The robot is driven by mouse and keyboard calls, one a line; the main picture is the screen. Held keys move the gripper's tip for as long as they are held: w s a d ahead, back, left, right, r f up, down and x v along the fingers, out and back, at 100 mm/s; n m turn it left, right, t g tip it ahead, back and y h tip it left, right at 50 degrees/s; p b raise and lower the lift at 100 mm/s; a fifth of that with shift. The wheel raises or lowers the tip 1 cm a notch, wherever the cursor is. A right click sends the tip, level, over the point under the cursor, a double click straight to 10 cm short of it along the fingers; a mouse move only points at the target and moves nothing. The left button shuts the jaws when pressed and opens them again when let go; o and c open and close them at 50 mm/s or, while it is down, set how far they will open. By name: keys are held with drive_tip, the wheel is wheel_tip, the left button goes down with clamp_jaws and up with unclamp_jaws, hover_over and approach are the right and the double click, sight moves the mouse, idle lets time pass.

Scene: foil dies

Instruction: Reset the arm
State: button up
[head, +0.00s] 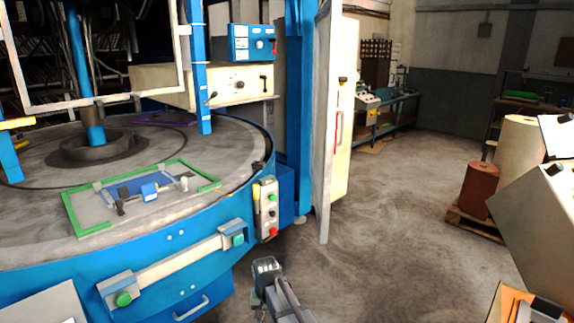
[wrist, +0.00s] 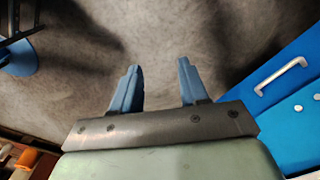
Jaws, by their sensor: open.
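My gripper (wrist: 160,75) is open and empty in the wrist view, with its two blue-grey fingers apart over bare grey floor. In the head view my gripper (head: 266,266) is at the bottom middle, in front of the blue machine and low beside it. Nothing is between the fingers. The fingertips are small and hard to make out in the head view.
A blue machine (head: 195,245) with a round table (head: 40,190) stands at the left; a green-edged frame (head: 92,229) lies on it. A control box (head: 266,209) with buttons is on its side. Rolls (head: 479,190) stand on a pallet at right. Floor (head: 390,240) between is clear.

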drive_tip(key=s+d+f, duration=0.3)
drive_tip(key=s+d, duration=0.1)
drive_tip(key=d, duration=0.4)
drive_tip(key=s+d+f, duration=0.3)
drive_tip(key=s+d, duration=0.1)
drive_tip(key=d, duration=0.4)
drive_tip(key=s+d+f, duration=0.3)
drive_tip(key=s+d, duration=0.1)
drive_tip(key=d, duration=0.3)
drive_tip(key=s+f+g, duration=0.3)
drive_tip(key=s+f, duration=0.7)
drive_tip(key=s, duration=0.4)
drive_tip(key=s+f+g, duration=0.3)
drive_tip(key=s+f, duration=0.7)
drive_tip(key=s, duration=0.5)
drive_tip(key=shift+s+d+f+g, duration=0.2)
drive_tip(key=shift+s+f+g, duration=0.05)
drive_tip(key=shift+f+g, duration=0.15)
